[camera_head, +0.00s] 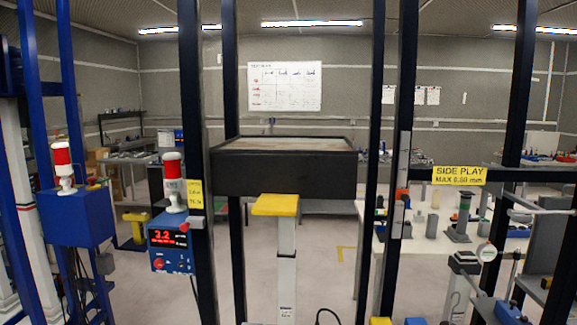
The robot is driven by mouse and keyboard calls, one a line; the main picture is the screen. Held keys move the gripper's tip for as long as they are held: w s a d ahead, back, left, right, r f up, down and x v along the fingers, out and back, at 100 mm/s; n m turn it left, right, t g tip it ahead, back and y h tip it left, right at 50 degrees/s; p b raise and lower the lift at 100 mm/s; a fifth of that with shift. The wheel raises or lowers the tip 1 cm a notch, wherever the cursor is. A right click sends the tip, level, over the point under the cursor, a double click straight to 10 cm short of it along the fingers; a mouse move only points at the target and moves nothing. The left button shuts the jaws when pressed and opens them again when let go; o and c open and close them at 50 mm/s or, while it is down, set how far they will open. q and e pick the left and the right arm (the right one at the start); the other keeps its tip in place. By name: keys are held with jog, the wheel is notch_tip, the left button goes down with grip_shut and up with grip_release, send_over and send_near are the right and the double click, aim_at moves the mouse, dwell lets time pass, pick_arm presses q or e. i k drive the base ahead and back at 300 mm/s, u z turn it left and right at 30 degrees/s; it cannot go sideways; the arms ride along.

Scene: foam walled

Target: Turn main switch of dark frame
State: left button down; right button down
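The dark frame (193,110) has tall black posts. A blue control box (184,262) is fixed at its left front post. The box has a lit red display (168,237) reading about 3.2 and a small round red knob (158,264) at lower left, which looks like the main switch. Its exact turn position is too small to tell. A red-and-white signal lamp (173,180) stands on top of the box. Neither of my grippers shows in the head view.
A black tray-like box (285,170) sits inside the frame above a yellow-topped column (276,205). A blue frame with another blue box (75,217) stands at left. A white bench (450,225) with fixtures is at right. Floor shows between the posts.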

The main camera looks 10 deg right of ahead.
aim_at(159, 262)
jog(key=k, duration=1.3)
jog(key=u, duration=0.25)
jog(key=i, duration=1)
jog(key=u, duration=0.85)
jog(key=i, duration=1.1)
jog(key=u, duration=0.1)
